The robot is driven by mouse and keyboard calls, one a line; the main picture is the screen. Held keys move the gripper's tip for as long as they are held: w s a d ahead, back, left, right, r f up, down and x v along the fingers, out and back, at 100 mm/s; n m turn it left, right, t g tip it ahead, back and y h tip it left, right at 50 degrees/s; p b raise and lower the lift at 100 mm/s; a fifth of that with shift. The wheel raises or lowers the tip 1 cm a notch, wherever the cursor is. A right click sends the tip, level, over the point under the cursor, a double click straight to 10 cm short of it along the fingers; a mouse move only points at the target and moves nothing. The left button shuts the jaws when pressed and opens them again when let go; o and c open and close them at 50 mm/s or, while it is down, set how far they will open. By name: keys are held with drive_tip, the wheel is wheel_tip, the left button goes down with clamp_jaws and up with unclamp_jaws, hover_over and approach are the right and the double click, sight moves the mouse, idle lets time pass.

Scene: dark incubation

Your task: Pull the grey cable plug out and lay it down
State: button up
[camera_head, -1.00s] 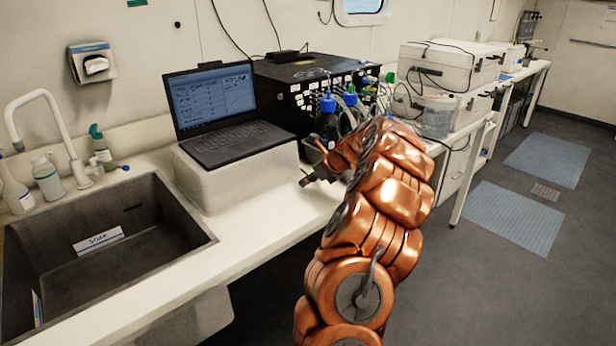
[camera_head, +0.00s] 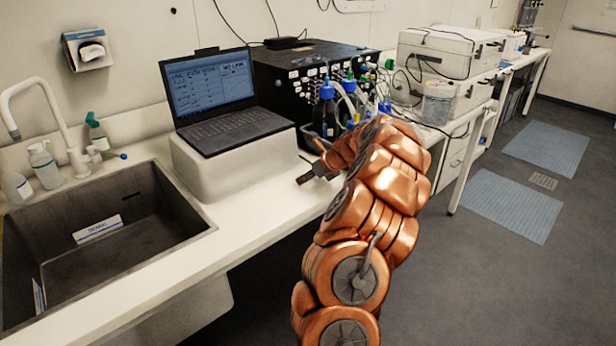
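My gripper (camera_head: 308,177) is at the end of my copper-coloured arm, over the white bench just right of the white block under the laptop. It is small and dark, partly hidden by my wrist, and I cannot tell whether its fingers are open or shut. I cannot make out the grey cable plug; it may be hidden by my arm or too small to see. Thin dark cables run along the wall and over the black instrument box (camera_head: 312,62) behind my gripper.
An open laptop (camera_head: 220,100) stands on a white block (camera_head: 235,170). Blue-capped bottles (camera_head: 327,110) stand behind my wrist. A dark sink (camera_head: 110,260) is at left. White cases (camera_head: 445,55) sit further right. The bench front between sink and arm is clear.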

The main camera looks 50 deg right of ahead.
drive_tip(key=shift+o, duration=0.6)
drive_tip(key=v, duration=1.2)
drive_tip(key=shift+a, duration=0.1)
